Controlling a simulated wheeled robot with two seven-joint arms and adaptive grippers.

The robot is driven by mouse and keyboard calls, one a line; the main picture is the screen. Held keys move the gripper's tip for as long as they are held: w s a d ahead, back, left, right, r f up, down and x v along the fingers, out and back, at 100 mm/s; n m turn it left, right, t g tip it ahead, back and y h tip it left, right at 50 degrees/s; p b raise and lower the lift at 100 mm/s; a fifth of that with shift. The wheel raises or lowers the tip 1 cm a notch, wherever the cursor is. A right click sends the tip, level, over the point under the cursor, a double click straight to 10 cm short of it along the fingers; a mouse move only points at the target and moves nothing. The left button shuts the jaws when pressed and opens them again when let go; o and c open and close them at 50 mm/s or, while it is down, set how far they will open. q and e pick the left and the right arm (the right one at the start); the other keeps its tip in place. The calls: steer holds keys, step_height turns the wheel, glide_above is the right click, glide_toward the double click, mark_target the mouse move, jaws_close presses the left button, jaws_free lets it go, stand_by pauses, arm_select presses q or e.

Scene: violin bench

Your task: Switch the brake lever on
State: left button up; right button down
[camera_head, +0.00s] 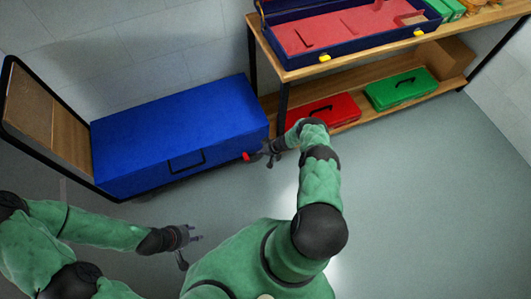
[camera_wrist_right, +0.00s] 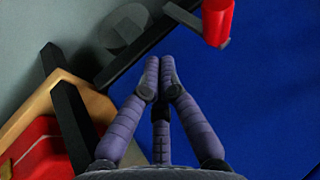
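The red brake lever (camera_head: 248,156) shows at the lower right corner of the blue case on the trolley. It also shows at the top of the right wrist view (camera_wrist_right: 217,20). My right gripper (camera_head: 267,154) is just to its right in the head view. In the right wrist view its fingertips (camera_wrist_right: 159,66) are close together with nothing between them, apart from and below the red lever. My left gripper (camera_head: 187,247) is open and empty over the floor at the lower left, away from the lever.
The large blue case (camera_head: 180,125) rests on a trolley with a black frame (camera_head: 40,155). A wooden shelf bench (camera_head: 290,72) stands at the upper right, with a red box (camera_head: 325,112) and a green box (camera_head: 402,89) on its lower shelf. The floor at the right is clear.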

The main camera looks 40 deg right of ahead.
mark_target(246, 159)
steer(key=shift+w+a+r, duration=0.1)
steer(key=shift+w+a, duration=0.1)
steer(key=shift+a, duration=0.7)
steer(key=shift+w+a+r, duration=0.1)
steer(key=shift+w+a, duration=0.05)
steer(key=shift+a, duration=0.75)
